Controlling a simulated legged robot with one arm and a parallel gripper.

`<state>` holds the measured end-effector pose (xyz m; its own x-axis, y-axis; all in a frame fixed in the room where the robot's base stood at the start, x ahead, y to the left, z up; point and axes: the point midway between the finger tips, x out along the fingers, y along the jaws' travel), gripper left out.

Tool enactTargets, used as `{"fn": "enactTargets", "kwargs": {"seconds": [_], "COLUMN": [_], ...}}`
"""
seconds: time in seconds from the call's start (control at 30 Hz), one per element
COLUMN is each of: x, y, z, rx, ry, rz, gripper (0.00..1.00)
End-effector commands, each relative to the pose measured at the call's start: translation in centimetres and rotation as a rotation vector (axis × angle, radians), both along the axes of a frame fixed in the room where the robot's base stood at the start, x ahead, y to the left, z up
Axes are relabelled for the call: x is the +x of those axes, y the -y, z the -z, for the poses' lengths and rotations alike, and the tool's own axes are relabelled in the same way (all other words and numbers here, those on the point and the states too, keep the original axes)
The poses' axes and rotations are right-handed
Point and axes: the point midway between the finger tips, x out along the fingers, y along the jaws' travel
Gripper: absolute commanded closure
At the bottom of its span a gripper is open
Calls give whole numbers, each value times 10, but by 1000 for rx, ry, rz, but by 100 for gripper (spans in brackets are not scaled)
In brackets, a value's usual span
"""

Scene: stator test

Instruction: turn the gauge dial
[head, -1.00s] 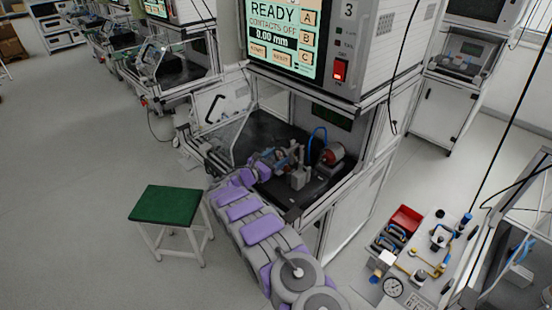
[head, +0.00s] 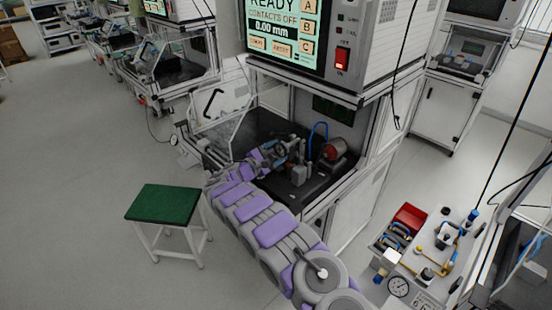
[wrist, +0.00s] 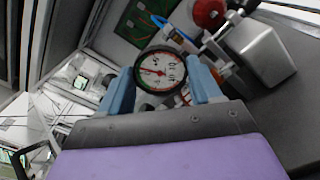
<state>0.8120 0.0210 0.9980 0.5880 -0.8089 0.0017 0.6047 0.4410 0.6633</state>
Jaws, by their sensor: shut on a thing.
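The gauge dial (wrist: 160,71) shows in the wrist view as a round white face with a dark rim and a red needle. It sits between the two blue fingers of my gripper (wrist: 163,85), which is shut on it, one finger at each side of the rim. In the head view my purple and grey arm reaches into the open test bay, and my gripper (head: 277,150) is small there beside the fixture. The back of the dial and its mounting are hidden.
A metal block (wrist: 262,55) and a red round part (wrist: 209,13) stand right of the dial. The bay lies under a cabinet with a READY screen (head: 285,28). A green stool (head: 164,203) stands at left, and a bench with a red bin (head: 410,216) at right. Open floor lies left.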

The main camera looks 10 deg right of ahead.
Motion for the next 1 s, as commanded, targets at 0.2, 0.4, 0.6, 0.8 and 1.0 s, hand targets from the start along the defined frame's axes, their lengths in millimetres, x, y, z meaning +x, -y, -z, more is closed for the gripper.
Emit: {"fn": "enactTargets", "kwargs": {"seconds": [0.2, 0.4, 0.6, 0.8, 1.0], "x": [0, 0, 0, 0, 0], "y": [-1, -1, -2, -2, -2], "z": [1, 0, 0, 0, 1], "rx": [95, 157, 188, 200, 199], "ry": [133, 215, 258, 272, 271], "rz": [-3, -3, -5, -5, -5], "gripper": [67, 67, 67, 67, 67]}}
